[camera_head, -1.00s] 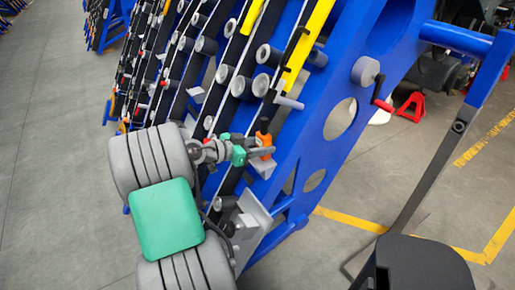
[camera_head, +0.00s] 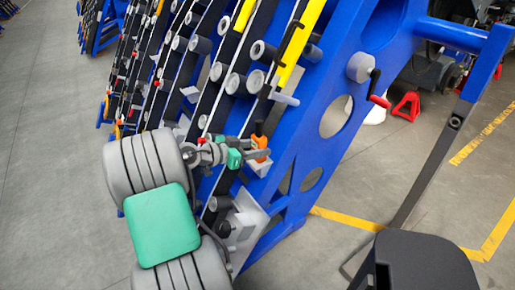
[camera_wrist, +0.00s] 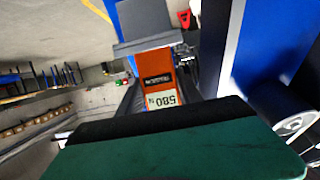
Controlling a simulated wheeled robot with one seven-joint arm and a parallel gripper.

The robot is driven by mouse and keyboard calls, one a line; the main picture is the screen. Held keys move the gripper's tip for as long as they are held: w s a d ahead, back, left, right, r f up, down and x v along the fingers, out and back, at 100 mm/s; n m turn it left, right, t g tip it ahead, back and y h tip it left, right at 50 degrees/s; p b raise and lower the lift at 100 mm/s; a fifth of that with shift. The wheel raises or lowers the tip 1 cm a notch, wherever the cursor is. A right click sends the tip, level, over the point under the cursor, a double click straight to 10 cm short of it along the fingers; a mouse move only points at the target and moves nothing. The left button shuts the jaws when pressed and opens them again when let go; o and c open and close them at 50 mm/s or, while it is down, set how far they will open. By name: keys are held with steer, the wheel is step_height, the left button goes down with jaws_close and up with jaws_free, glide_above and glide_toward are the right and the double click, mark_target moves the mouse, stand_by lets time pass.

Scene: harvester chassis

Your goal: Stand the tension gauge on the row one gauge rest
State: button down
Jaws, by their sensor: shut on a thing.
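The tension gauge (camera_head: 260,142) is a small orange body held at the end of my arm, beside the blue chassis frame. In the wrist view the gauge (camera_wrist: 157,75) shows a dark label and a white reading of 580 N, upside down. My gripper (camera_wrist: 158,88) is shut on it, with a dark finger on each side. My gripper (camera_head: 262,152) is partly hidden by the wrist in the head view. A pale grey bracket (camera_head: 258,167) sits just below the gauge, possibly the rest. I cannot tell whether they touch. A grey plate (camera_wrist: 145,20) shows beyond the gauge.
The blue chassis frame (camera_head: 312,130) carries slanted black rows with grey rollers (camera_head: 235,83) and yellow strips (camera_head: 300,45), close to my arm. A larger pale plate (camera_head: 248,218) juts out below. A red stand (camera_head: 407,104) is on the floor at right. Floor at left is clear.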

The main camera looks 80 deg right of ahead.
steer(key=shift+f, duration=0.1)
steer(key=c, duration=0.7)
jaws_free()
steer(key=v, duration=0.7)
steer(key=shift+w+a+b, duration=0.25)
steer(key=shift+a+b, duration=0.05)
steer(key=shift+b, duration=0.1)
